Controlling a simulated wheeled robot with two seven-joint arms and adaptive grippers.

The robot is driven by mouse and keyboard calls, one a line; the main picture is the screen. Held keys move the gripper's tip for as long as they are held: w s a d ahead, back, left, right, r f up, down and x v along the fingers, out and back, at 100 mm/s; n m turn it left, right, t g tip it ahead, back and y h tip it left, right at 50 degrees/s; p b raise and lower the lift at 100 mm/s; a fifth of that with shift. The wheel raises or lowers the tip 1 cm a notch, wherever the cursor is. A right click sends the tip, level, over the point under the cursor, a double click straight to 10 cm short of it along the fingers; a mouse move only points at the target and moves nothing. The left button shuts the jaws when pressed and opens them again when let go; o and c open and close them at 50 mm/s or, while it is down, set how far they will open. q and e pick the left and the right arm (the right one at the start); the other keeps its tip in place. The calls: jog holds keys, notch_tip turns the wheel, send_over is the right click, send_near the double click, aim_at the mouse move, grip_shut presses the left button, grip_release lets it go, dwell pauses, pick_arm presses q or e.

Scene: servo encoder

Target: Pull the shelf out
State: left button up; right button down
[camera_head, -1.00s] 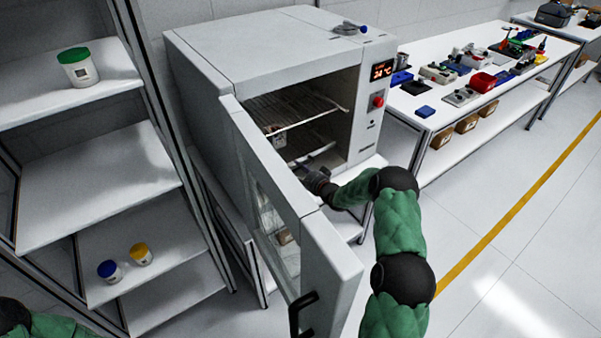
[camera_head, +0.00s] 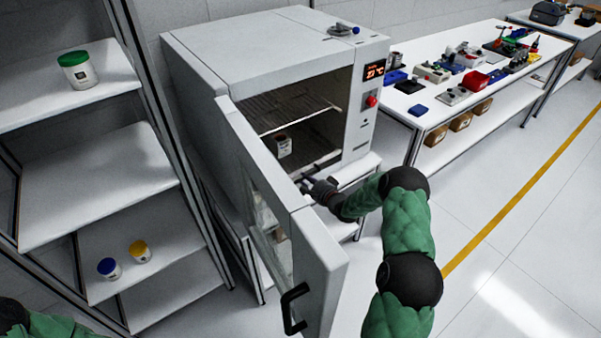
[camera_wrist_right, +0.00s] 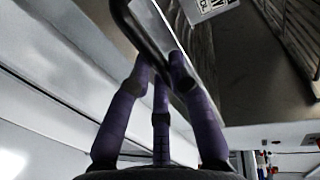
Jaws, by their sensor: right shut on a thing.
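The grey-white oven (camera_head: 270,52) stands with its door (camera_head: 285,205) swung open. Inside are an upper wire rack (camera_head: 290,105) and a lower shelf (camera_head: 322,162) with a dark surface. A small white labelled jar (camera_head: 284,147) appears to stand on the lower shelf. My right gripper (camera_head: 308,187) is at the shelf's front, at the lower opening. In the right wrist view its purple fingers (camera_wrist_right: 160,75) are shut on the shelf's front bar (camera_wrist_right: 150,35). Part of the jar's label shows at the top of that view. My left gripper is out of view.
The open door stands close to the left of my right forearm, its black handle (camera_head: 292,308) at the bottom. A white rack (camera_head: 95,185) with several jars is at left. A workbench (camera_head: 440,115) with parts is at right. Floor right of my arm is clear.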

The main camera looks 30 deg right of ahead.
jog(key=f+p+v, duration=0.3)
jog(key=v, duration=1.1)
jog(key=shift+s+d+p, duration=0.15)
jog(key=shift+s+p, duration=0.2)
jog(key=shift+s, duration=0.35)
jog(key=c, duration=1.1)
grip_release()
jog(key=shift+c, duration=0.2)
jog(key=v, duration=1.2)
jog(key=shift+d, duration=0.1)
